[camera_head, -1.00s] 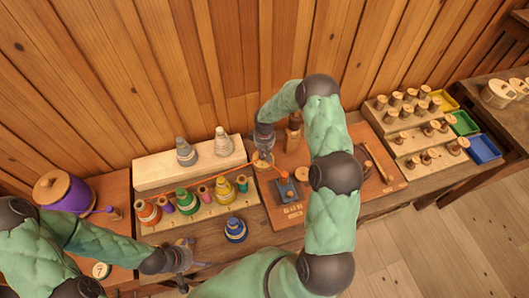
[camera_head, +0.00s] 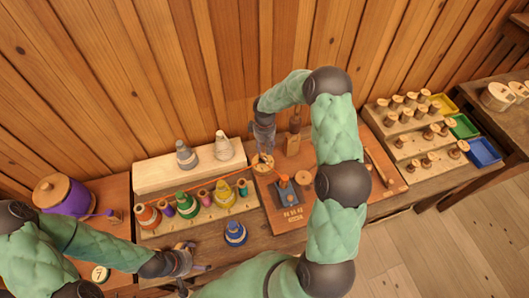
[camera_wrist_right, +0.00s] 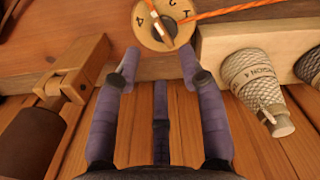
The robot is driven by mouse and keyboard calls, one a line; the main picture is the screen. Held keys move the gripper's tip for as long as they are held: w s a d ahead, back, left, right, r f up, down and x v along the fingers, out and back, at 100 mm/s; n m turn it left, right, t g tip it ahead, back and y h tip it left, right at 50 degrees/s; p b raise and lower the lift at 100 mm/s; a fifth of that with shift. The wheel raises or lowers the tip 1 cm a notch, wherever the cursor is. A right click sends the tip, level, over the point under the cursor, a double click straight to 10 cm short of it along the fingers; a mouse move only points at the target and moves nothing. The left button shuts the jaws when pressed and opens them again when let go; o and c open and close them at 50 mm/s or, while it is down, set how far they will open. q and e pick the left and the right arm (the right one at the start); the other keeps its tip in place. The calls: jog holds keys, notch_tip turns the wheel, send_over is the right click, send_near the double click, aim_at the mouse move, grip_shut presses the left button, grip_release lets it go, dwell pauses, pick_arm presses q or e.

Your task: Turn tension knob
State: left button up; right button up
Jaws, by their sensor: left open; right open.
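The tension knob (camera_head: 262,164) is a round pale wooden disc on the brown board, left of a small dark block with an orange knob (camera_head: 283,176). In the right wrist view the knob (camera_wrist_right: 164,22) bears dark marks, including a 4, and a pale pointer; an orange thread runs off to its right. My right gripper (camera_head: 264,148) is open just over the knob. In that wrist view, its fingertips (camera_wrist_right: 159,62) stand apart with nothing between them, and the knob lies just beyond them. My left gripper (camera_head: 186,262) is open and empty at the bench's front left.
Coloured cones and spools (camera_head: 187,203) stand on a rack to the left, with pale cones (camera_head: 186,155) behind. A blue cone (camera_head: 235,233) stands in front. A wooden post (camera_head: 293,138) rises close right of the right gripper. Tiered spools and trays (camera_head: 462,127) are far right.

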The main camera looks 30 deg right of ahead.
jog(key=shift+r, duration=2.25)
